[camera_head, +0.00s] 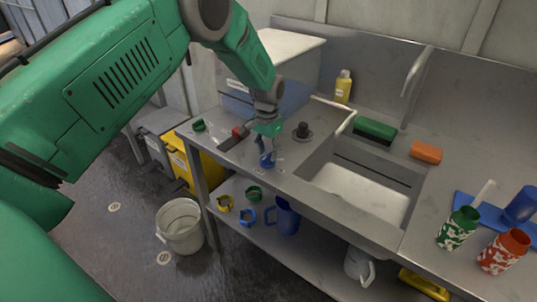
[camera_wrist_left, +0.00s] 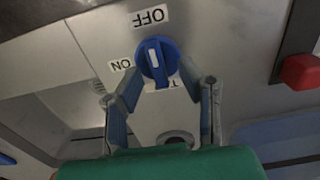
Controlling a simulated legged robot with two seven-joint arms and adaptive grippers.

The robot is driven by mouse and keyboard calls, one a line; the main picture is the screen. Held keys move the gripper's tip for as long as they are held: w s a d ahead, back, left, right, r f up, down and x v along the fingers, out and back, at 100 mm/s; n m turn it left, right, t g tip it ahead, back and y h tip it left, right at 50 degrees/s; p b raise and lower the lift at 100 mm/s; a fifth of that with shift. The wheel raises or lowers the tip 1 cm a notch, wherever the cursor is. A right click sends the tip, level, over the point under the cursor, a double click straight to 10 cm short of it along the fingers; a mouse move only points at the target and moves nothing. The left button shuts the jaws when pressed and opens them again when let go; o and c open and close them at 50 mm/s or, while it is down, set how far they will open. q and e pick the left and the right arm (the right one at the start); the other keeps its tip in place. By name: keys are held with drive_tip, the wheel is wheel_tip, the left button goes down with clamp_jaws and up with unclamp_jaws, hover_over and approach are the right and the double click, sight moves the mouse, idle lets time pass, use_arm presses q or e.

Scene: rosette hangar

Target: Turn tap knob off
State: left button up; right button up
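The blue tap knob (camera_head: 267,161) is on the steel counter left of the sink. In the left wrist view the knob (camera_wrist_left: 158,62) has a white pointer line lying roughly along the direction of the OFF label (camera_wrist_left: 149,16). The ON label (camera_wrist_left: 121,65) is to its left, and another label is partly hidden. My left gripper (camera_head: 265,150) is over the knob, pointing down. In the wrist view its two blue-grey fingers (camera_wrist_left: 159,78) are apart, one on each side of the knob's lower part. Contact cannot be told. My right gripper is not in view.
A black fitting (camera_head: 302,131) and a red block (camera_head: 238,132) are near the knob. The sink (camera_head: 360,190) lies right of it. A yellow bottle (camera_head: 343,87) stands behind. A bucket (camera_head: 181,228) is on the floor.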

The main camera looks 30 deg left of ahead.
sight(268, 155)
use_arm(q)
wheel_tip(268, 155, up, 10)
drive_tip(key=shift+r, duration=0.2)
drive_tip(key=shift+w, duration=0.1)
idle(0.5)
